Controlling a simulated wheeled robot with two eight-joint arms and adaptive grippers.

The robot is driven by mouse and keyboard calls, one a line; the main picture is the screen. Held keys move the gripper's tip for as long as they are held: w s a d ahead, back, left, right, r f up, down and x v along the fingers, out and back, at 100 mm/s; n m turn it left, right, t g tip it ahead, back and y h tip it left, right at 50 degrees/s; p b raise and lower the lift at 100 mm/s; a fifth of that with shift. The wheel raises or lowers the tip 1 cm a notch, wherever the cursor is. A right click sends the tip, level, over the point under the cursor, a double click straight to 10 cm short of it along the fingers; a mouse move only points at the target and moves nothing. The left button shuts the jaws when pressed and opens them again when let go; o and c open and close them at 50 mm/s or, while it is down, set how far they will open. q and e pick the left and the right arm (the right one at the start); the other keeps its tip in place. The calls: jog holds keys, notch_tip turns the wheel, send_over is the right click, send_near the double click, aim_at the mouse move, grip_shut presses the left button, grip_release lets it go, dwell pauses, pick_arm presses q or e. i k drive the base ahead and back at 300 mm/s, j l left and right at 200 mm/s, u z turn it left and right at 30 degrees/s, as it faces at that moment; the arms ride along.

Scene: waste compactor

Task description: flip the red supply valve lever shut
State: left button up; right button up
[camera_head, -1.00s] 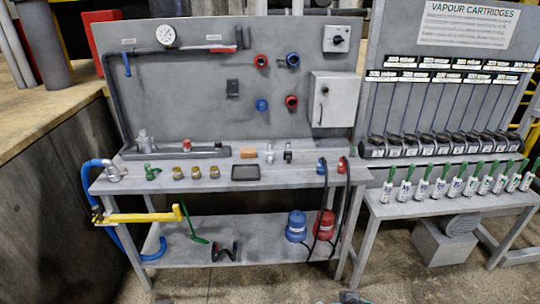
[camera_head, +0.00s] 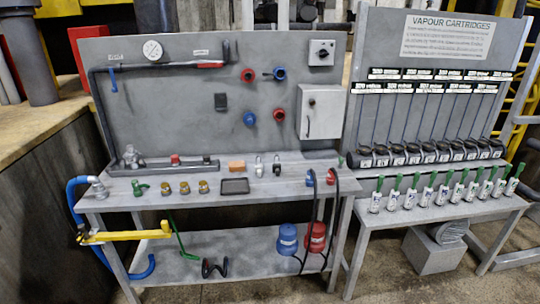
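The red lever (camera_head: 210,65) is on the dark pipe (camera_head: 180,64) near the top of the grey back panel, left of centre in the head view. It lies about level, along the pipe, below a small white label (camera_head: 201,52). The pipe turns upward just right of the lever. A blue lever (camera_head: 113,80) hangs down on the pipe's left side. A round white gauge (camera_head: 153,50) sits above the pipe. Neither of my grippers is in view.
The grey workbench (camera_head: 110,203) below the panel carries brass fittings (camera_head: 184,187), a dark tray (camera_head: 235,186) and other small parts. A yellow arm (camera_head: 120,236) sticks out at its left front. A cartridge rack (camera_head: 420,95) stands to the right. Floor shows in front.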

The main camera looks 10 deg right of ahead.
aim_at(218, 65)
jog(key=i+z, duration=0.15)
jog(key=i, duration=0.4)
jog(key=i+j+z, duration=0.15)
jog(key=i, duration=0.4)
jog(key=i+j+z, duration=0.2)
jog(key=i, duration=0.35)
jog(key=j, duration=0.1)
